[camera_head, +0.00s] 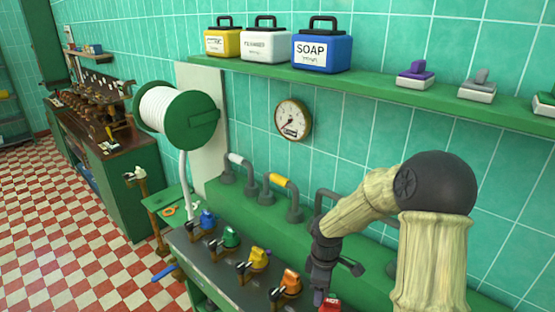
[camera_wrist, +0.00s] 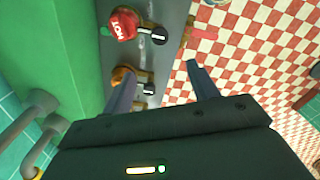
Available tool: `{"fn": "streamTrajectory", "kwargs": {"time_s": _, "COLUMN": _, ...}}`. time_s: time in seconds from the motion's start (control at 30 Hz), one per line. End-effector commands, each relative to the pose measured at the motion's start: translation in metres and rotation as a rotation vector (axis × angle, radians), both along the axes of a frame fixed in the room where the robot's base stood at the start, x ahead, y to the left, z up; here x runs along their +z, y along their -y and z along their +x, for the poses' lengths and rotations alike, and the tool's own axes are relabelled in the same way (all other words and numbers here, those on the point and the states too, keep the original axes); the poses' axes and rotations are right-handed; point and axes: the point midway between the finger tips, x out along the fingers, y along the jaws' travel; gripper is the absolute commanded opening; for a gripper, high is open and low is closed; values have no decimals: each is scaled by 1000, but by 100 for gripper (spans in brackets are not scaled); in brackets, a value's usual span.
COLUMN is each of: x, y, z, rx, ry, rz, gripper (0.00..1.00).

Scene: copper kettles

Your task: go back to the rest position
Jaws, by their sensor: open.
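My gripper (camera_head: 319,294) points down over the dark counter (camera_head: 219,265) in the head view, near a red knob (camera_head: 330,304) marked HOT. In the wrist view its two fingers (camera_wrist: 159,70) stand apart with nothing between them. The red knob (camera_wrist: 123,24) shows past the left finger there, and an orange knob (camera_wrist: 122,76) lies partly behind that finger. I cannot tell whether the gripper touches anything.
Blue (camera_head: 207,219), green (camera_head: 230,237), yellow (camera_head: 258,257) and orange (camera_head: 290,283) knobs line the counter. Grey pipes (camera_head: 282,196) rise behind. A shelf (camera_head: 380,88) holds soap containers above. A hose reel (camera_head: 190,120) hangs at left. The checkered floor (camera_head: 60,215) is largely clear.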

Motion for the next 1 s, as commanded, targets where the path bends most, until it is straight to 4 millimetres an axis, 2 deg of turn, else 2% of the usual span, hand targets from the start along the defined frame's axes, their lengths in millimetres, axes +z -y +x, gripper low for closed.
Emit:
{"fn": "streamTrajectory", "kwargs": {"time_s": 0.17, "x": 19, "y": -1, "z": -24, "rx": -184, "ry": 26, "rz": -20, "gripper": 59}}
{"fn": "streamTrajectory", "kwargs": {"time_s": 0.4, "x": 54, "y": 1, "z": -78, "rx": -647, "ry": 112, "rz": 2, "gripper": 59}}
{"fn": "streamTrajectory", "kwargs": {"time_s": 0.63, "x": 78, "y": 2, "z": -125, "rx": -1080, "ry": 186, "rz": 104, "gripper": 59}}
{"fn": "streamTrajectory", "kwargs": {"time_s": 0.8, "x": 82, "y": 3, "z": -137, "rx": -1210, "ry": 199, "rz": 145, "gripper": 59}}
{"fn": "streamTrajectory", "kwargs": {"time_s": 1.0, "x": 82, "y": 3, "z": -137, "rx": -1213, "ry": 199, "rz": 145, "gripper": 59}}
